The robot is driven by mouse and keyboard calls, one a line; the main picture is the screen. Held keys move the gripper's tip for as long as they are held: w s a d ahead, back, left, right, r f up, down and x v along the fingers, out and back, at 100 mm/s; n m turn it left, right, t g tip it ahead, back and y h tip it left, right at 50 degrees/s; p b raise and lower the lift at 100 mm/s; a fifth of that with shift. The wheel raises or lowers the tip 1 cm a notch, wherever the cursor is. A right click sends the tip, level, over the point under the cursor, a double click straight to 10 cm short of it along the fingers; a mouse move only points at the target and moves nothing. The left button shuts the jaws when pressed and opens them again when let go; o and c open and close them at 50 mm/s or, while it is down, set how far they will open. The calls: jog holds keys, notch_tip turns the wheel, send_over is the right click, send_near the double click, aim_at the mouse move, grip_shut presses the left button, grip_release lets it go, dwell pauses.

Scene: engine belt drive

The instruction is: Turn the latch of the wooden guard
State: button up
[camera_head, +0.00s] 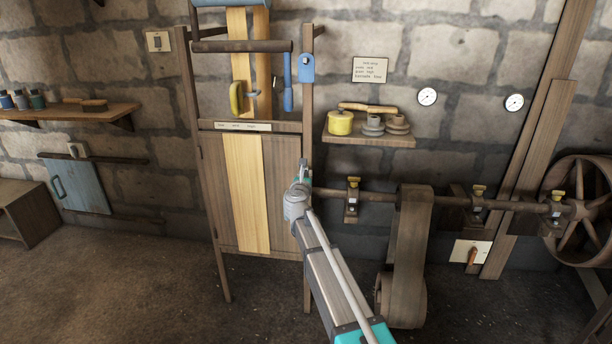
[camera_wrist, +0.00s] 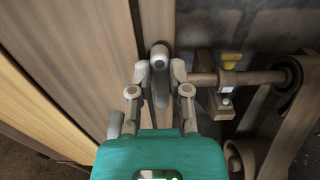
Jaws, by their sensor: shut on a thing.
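The wooden guard (camera_head: 283,190) is a brown boarded panel in a tall wooden frame left of centre, with a pale belt running down its front. In the wrist view its boards (camera_wrist: 95,50) fill the left side. My gripper (camera_head: 301,182) is at the guard's right edge, by the right post. In the wrist view my gripper (camera_wrist: 160,78) is shut on a grey rounded piece, which appears to be the latch (camera_wrist: 160,57), close beside the wood. Its exact turn angle cannot be told.
A horizontal shaft (camera_head: 375,197) with yellow-topped bearings runs right from near my gripper to a large wheel (camera_head: 588,205). A broad brown belt (camera_head: 411,250) hangs from it. A shelf (camera_head: 370,138) with a yellow pot is above. The floor at left (camera_head: 110,280) is clear.

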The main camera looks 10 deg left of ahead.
jog(key=shift+d, duration=0.15)
grip_shut()
jog(key=shift+a+n, duration=0.25)
jog(key=shift+n, duration=0.15)
jog(key=n, duration=0.5)
jog(key=a+f+n+b, duration=0.1)
jog(key=n, duration=0.5)
jog(key=a+f+n+b, duration=0.1)
jog(key=n, duration=0.5)
jog(key=shift+a+f, duration=0.15)
jog(key=shift+f, duration=0.05)
